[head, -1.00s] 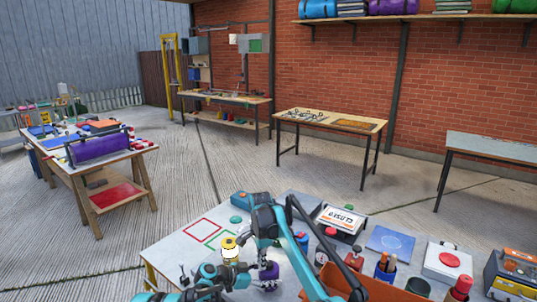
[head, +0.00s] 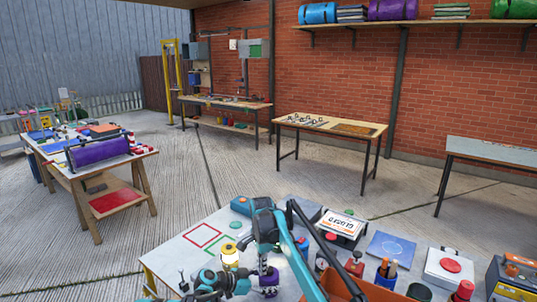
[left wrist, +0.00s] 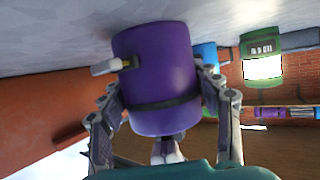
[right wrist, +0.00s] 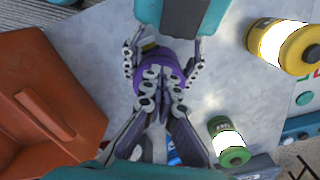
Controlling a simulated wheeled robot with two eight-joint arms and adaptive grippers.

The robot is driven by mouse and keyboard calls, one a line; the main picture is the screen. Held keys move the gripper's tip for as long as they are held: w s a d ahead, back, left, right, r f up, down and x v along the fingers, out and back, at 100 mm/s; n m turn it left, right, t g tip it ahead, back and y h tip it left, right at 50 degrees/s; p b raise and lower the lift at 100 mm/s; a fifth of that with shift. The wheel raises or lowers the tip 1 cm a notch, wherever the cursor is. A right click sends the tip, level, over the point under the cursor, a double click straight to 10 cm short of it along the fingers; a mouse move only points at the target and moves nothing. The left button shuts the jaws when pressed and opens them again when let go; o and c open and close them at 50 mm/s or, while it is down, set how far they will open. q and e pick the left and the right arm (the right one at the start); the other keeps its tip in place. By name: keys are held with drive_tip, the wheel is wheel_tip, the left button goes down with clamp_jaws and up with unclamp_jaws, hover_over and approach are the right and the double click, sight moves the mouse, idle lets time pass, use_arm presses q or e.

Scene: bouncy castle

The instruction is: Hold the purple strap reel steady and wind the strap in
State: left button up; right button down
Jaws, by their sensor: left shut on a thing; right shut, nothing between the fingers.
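The purple strap reel (head: 269,279) stands on the near workbench, partly hidden by my arms in the head view. In the left wrist view the reel (left wrist: 157,75) has a dark band and a pale-ended handle sticking out at its left side. My left gripper (left wrist: 162,90) is shut around it, one finger on each side. My right gripper (right wrist: 160,76) is shut with nothing between its fingers. Its fingertips are over the reel (right wrist: 158,56) in the right wrist view; whether they touch it I cannot tell. The strap is not clearly visible.
A yellow-capped can (right wrist: 283,45) and a green-capped can (right wrist: 228,142) stand close by on the bench. An orange bin (right wrist: 40,110) is on the other side. Red and green outlined squares (head: 202,236) mark clear bench beyond the left arm.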

drive_tip(key=shift+w, duration=0.45)
drive_tip(key=shift+a, duration=0.1)
drive_tip(key=shift+s+a, duration=0.15)
drive_tip(key=shift+a, duration=0.2)
use_arm(q)
drive_tip(key=o, duration=1.6)
drive_tip(key=shift+o, duration=0.2)
drive_tip(key=shift+a, duration=0.1)
